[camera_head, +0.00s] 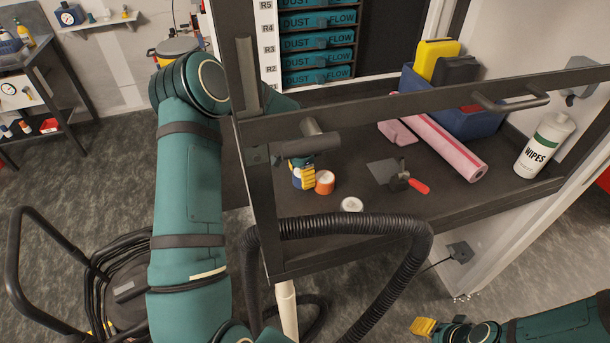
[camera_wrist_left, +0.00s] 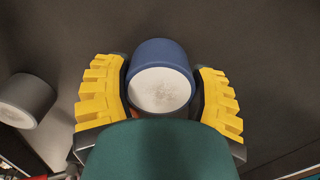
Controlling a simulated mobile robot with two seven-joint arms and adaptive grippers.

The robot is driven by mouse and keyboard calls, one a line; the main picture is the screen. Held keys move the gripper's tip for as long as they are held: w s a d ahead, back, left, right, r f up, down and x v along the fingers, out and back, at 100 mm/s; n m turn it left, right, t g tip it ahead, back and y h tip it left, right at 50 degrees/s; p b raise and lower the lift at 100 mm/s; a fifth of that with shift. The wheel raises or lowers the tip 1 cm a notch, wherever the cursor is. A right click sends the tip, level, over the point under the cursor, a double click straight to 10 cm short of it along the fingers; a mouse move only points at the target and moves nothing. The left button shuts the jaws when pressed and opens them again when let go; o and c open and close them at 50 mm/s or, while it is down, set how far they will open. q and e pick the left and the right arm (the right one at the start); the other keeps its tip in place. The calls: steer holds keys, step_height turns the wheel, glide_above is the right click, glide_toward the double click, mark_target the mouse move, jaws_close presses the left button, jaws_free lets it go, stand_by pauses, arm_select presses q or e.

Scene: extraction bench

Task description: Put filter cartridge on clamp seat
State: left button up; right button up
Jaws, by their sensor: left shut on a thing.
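My left gripper (camera_head: 304,172) is low over the left part of the bench. It also shows in the left wrist view (camera_wrist_left: 160,90), its yellow fingers shut on both sides of a blue-rimmed filter cartridge (camera_wrist_left: 160,82) with a white, speckled face. In the head view the cartridge is mostly hidden by the gripper; a blue part (camera_head: 297,171) shows. The likely clamp seat is a dark grey plate (camera_head: 381,171) with a red-handled clamp (camera_head: 417,186), to the right of this gripper. My right gripper (camera_head: 424,326) is low at the bottom right, away from the bench; its opening is unclear.
An orange-sided round piece (camera_head: 325,183) stands right beside the left gripper. A white-topped round piece (camera_head: 351,204) is nearer the front edge. A dark frame (camera_head: 420,98) and black hose (camera_head: 340,226) cross in front.

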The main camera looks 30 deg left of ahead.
arm_select(q)
steer(key=shift+a+f, duration=0.1)
steer(key=shift+a, duration=0.15)
steer(key=o, duration=0.9)
steer(key=shift+f, duration=0.1)
steer(key=shift+c, duration=0.2)
steer(key=o, duration=0.4)
steer(key=shift+d, duration=0.15)
